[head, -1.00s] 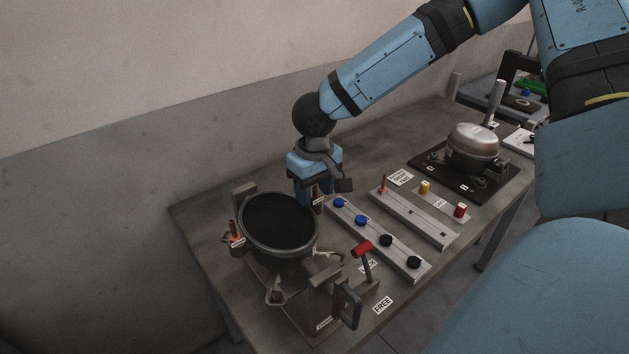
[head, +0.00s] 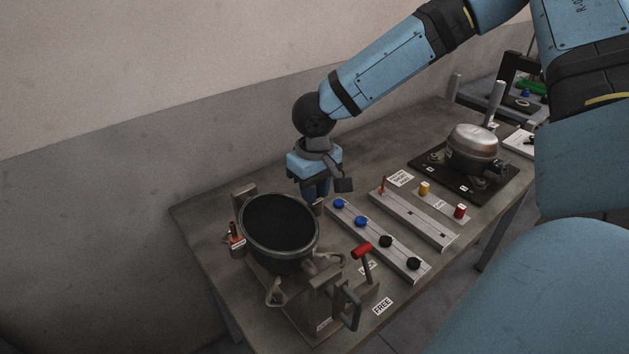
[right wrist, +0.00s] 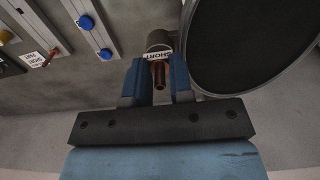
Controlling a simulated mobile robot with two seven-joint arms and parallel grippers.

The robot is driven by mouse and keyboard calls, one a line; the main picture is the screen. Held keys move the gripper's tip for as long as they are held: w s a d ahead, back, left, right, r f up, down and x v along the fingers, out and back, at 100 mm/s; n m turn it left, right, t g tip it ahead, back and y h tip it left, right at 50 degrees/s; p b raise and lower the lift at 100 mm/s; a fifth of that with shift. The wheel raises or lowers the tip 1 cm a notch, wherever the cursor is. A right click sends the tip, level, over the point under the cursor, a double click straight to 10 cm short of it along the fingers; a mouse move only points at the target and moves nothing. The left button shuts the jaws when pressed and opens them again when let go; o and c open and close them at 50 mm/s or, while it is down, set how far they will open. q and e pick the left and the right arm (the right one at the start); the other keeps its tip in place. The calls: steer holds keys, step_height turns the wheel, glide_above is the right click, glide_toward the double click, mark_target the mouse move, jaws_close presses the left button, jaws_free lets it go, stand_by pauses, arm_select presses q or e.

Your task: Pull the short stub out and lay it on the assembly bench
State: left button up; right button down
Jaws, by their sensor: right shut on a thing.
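My right gripper (head: 318,198) points down beside the far right side of the dark open-topped compressor shell (head: 280,222). In the right wrist view its two blue fingers (right wrist: 160,88) are shut on a thin copper stub (right wrist: 160,76). The stub is at a grey fitting (right wrist: 160,40) with a white label reading SHORT, next to the shell. I cannot tell whether the stub still sits in the fitting. In the head view the fingers hide the stub. The grey bench (head: 215,207) carries all this. My left gripper is not in view.
Another copper stub (head: 233,229) stands left of the shell. Rails with blue and black caps (head: 361,221) and a copper pin (head: 382,183) lie to the right. A red-headed lever (head: 361,248) stands in front. A closed compressor (head: 473,147) sits farther right. Bench behind my gripper is bare.

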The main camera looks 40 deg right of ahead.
steer(key=shift+r+p, duration=2.15)
steer(key=shift+r, duration=0.65)
